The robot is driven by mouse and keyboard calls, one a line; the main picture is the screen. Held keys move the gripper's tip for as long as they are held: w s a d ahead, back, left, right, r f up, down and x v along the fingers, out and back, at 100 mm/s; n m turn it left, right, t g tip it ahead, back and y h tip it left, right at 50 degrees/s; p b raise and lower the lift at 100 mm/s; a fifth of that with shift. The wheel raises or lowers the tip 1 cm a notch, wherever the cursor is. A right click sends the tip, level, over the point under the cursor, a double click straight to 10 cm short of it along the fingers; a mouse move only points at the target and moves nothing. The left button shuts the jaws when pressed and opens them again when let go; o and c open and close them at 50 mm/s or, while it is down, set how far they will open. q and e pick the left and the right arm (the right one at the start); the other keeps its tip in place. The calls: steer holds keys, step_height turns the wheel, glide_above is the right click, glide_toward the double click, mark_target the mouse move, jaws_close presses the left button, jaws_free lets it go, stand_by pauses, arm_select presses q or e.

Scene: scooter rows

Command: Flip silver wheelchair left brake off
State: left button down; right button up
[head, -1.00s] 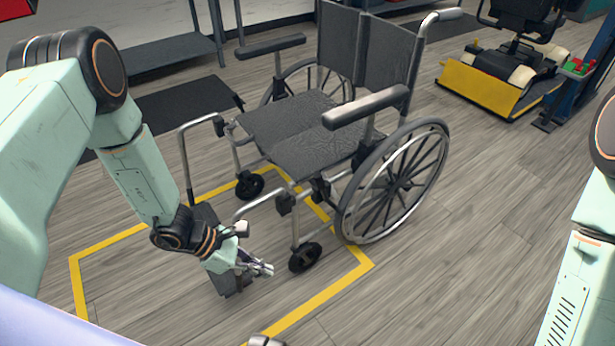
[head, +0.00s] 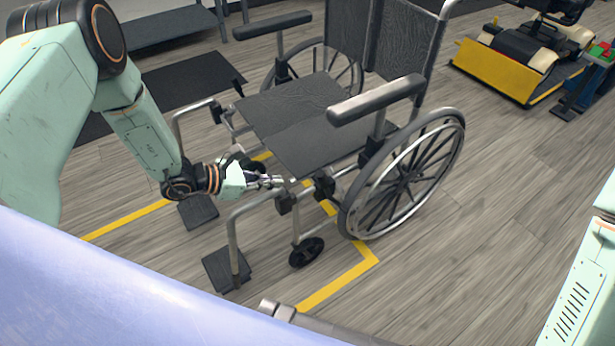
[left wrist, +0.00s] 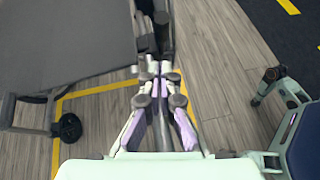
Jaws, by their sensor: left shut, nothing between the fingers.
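The silver wheelchair (head: 300,120) stands at the centre of the head view with its front toward the lower left. It has a dark seat, and its large spoked wheel (head: 405,182) and front caster (head: 306,252) face me. My left gripper (head: 280,182) is shut and empty at the front edge of the seat, close to the upper part of the near footrest tube. Dark fittings (head: 323,187) sit on the frame behind it. I cannot clearly make out the left brake lever. In the left wrist view the fingertips (left wrist: 155,72) are together beside the seat (left wrist: 65,45). My right gripper is not seen.
Yellow floor tape (head: 340,285) runs under the wheelchair's front. Two footplates (head: 226,268) stick out toward me. A grey rod (head: 280,311) crosses the bottom edge. A yellow-fronted scooter (head: 500,70) stands at the back right.

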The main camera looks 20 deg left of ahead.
arm_select(q)
steer(key=shift+s+d+r, duration=0.1)
steer(key=shift+s, duration=0.05)
steer(key=b, duration=0.4)
glide_toward(326, 185)
steer(key=w+f, duration=0.3)
steer(key=shift+w+d+f, duration=0.1)
steer(key=shift+w+d, duration=0.25)
steer(key=shift+d, duration=0.35)
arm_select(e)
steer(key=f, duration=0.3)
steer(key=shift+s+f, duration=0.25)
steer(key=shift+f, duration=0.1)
